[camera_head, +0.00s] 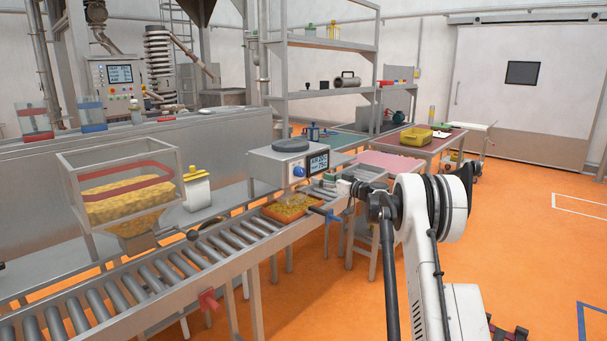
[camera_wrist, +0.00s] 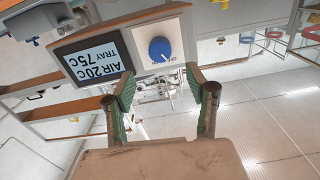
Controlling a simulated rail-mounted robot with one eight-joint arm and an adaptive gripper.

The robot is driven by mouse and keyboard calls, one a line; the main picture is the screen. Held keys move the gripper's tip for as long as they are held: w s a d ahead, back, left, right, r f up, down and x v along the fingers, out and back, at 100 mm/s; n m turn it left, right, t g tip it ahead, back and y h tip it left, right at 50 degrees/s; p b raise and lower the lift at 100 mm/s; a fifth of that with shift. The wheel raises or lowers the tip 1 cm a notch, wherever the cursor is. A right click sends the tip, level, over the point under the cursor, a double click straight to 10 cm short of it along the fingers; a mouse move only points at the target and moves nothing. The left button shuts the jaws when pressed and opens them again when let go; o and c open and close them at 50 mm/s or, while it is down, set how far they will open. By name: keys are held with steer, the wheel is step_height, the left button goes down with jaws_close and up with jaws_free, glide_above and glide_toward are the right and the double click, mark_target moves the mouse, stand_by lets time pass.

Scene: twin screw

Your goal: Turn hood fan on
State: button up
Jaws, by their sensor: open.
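A blue round knob (camera_wrist: 160,50) sits on a white panel (camera_wrist: 178,28) in the wrist view, beside a dark-framed display (camera_wrist: 93,62) reading AIR 20C and TRAY 75C upside down. Small lettering by the knob is too small to read surely. My gripper (camera_wrist: 165,88) is open and empty. Its two fingers point towards the knob, one to each side in the picture, apparently short of it.
A roller conveyor (camera_head: 165,275) runs below the box, carrying a tray of yellow-orange pieces (camera_head: 290,207). A clear hopper (camera_head: 120,195) stands to the left. Orange floor is open at right.

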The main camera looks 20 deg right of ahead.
mark_target(303, 173)
steer(key=x, duration=1)
steer(key=shift+w+a+p, duration=0.15)
steer(key=shift+w+p, duration=0.05)
steer(key=shift+p, duration=0.2)
steer(key=shift+c, duration=0.6)
steer(key=c, duration=1)
